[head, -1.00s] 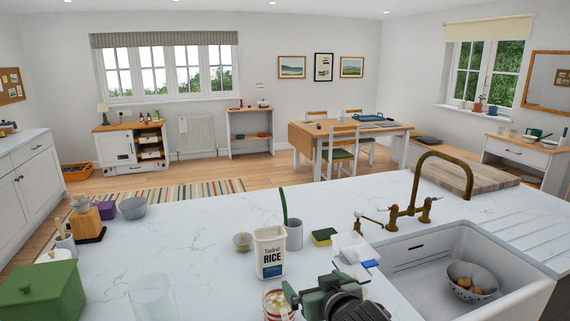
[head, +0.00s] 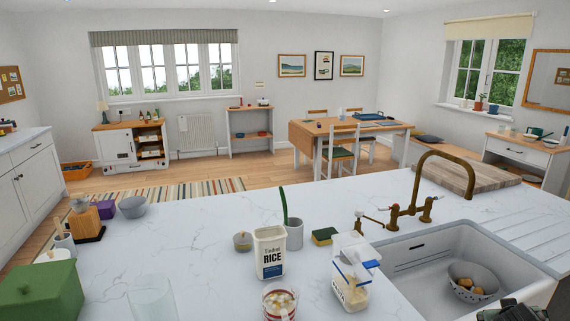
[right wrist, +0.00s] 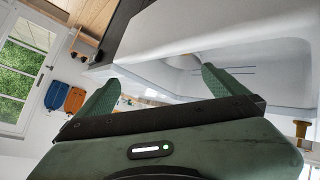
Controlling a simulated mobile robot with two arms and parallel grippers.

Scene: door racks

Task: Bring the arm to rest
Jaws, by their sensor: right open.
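My right gripper shows in the right wrist view (right wrist: 160,92) with its two green fingers spread wide and nothing between them. In the head view only a dark part of my right arm or gripper shows at the bottom right edge, by the sink's near right corner. The white sink (head: 420,262) is set in the marble worktop (head: 190,245); its white wall also fills much of the right wrist view (right wrist: 215,30). My left gripper is not in view.
A colander (head: 474,284) sits inside the sink. The brass tap (head: 412,190) rises behind it. The worktop's left middle is clear.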

